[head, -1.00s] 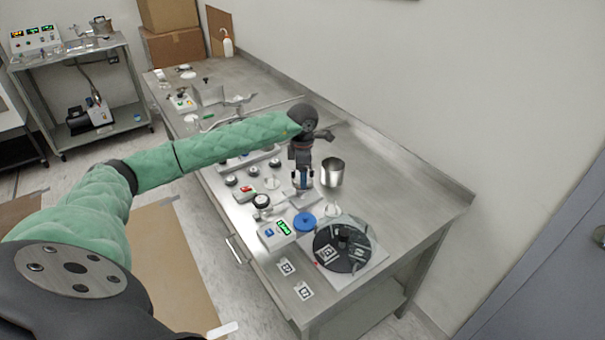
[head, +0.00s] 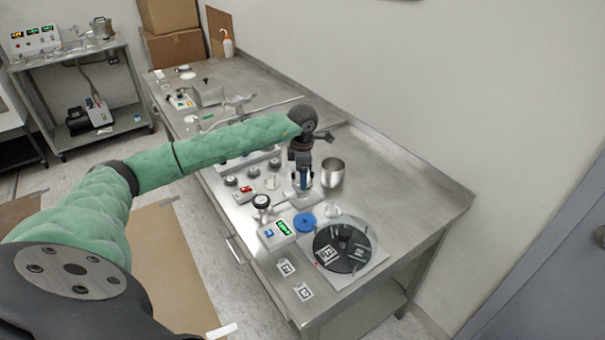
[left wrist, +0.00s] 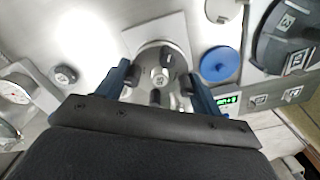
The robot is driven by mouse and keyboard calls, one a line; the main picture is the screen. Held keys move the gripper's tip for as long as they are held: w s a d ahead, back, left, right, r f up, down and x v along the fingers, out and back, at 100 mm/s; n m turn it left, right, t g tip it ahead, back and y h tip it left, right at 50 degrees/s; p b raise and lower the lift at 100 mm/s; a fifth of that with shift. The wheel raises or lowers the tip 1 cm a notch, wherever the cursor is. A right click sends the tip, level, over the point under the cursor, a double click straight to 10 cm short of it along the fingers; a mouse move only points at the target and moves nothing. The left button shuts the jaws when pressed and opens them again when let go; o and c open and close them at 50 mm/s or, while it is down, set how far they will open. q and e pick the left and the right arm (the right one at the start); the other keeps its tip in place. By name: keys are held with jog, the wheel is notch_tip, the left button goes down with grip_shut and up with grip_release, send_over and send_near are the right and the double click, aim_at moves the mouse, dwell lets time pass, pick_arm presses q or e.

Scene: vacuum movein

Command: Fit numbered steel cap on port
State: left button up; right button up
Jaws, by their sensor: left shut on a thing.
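My left gripper (head: 303,188) reaches down over the bench, its blue fingers pointing at the table. In the left wrist view its two fingers (left wrist: 160,90) are shut on a round steel cap (left wrist: 160,72) with a small dark number that I cannot read surely. The cap sits over a pale square plate (left wrist: 136,40). The port beneath is hidden by the cap and gripper, so I cannot tell how far the cap is seated. My right gripper is not in view.
A steel beaker (head: 332,172) stands close right of the gripper. A blue disc (head: 305,222), a box with a green display (head: 277,234) and a black round fixture (head: 342,248) lie nearer. Several dark knobs (head: 231,181) are to the left. The bench's right end is clear.

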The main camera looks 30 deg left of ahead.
pick_arm(q)
jog(key=shift+f, duration=0.3)
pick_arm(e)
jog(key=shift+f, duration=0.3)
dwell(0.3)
pick_arm(q)
jog(key=o, duration=1.1)
notch_tip(320, 180, up, 8)
jog(key=b, duration=0.3)
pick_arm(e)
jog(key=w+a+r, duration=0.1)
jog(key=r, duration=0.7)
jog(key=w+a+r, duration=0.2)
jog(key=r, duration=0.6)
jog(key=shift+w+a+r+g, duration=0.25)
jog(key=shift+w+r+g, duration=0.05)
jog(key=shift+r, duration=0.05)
